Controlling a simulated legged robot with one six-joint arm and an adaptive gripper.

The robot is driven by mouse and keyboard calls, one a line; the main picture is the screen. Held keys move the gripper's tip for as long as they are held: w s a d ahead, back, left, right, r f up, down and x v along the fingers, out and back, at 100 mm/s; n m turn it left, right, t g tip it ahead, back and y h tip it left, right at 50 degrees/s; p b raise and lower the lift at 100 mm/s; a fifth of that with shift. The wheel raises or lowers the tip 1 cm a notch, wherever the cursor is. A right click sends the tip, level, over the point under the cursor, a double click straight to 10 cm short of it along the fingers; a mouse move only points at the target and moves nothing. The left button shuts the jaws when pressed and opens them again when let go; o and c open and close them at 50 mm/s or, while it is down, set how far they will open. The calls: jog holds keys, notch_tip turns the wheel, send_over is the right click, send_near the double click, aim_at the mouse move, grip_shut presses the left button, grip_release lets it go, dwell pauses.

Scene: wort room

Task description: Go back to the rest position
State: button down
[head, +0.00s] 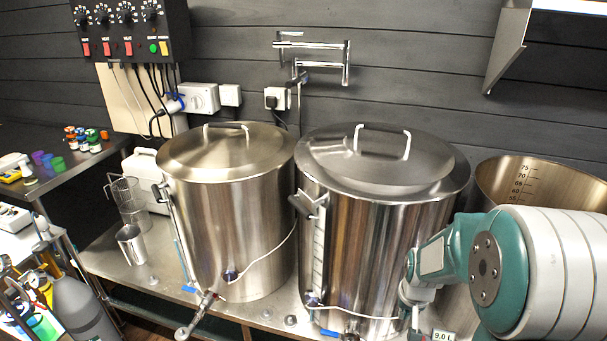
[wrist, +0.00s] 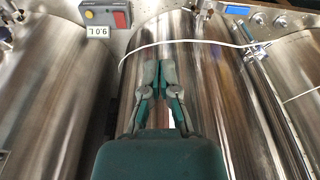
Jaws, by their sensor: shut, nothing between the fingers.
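My gripper (wrist: 157,92) shows in the wrist view with its two fingers drawn together and nothing between them. Behind it in that view is the curved steel wall of a kettle (wrist: 190,60); I cannot tell whether the fingers touch it. In the head view my white and teal arm fills the lower right, in front of the middle lidded kettle (head: 350,240) and the open kettle at the right. The fingers are not clear in the head view.
A second lidded kettle (head: 230,220) stands to the left on the steel bench (head: 130,262). A metal cup (head: 131,245) stands beside it. A white cable (wrist: 190,43) runs across the kettle. A control box (wrist: 105,13) and a 9.0 L display (wrist: 97,31) are close by.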

jog(key=s+a+r+n+t, duration=0.1)
jog(key=s+a+r, duration=0.3)
jog(key=s+r, duration=0.6)
jog(key=s+a+r+n+t, duration=0.1)
jog(key=s+a+r, duration=0.3)
jog(key=s+r, duration=0.6)
jog(key=shift+r+t, duration=0.75)
jog(key=shift+t, duration=0.05)
jog(key=shift+w, duration=0.1)
dwell(0.8)
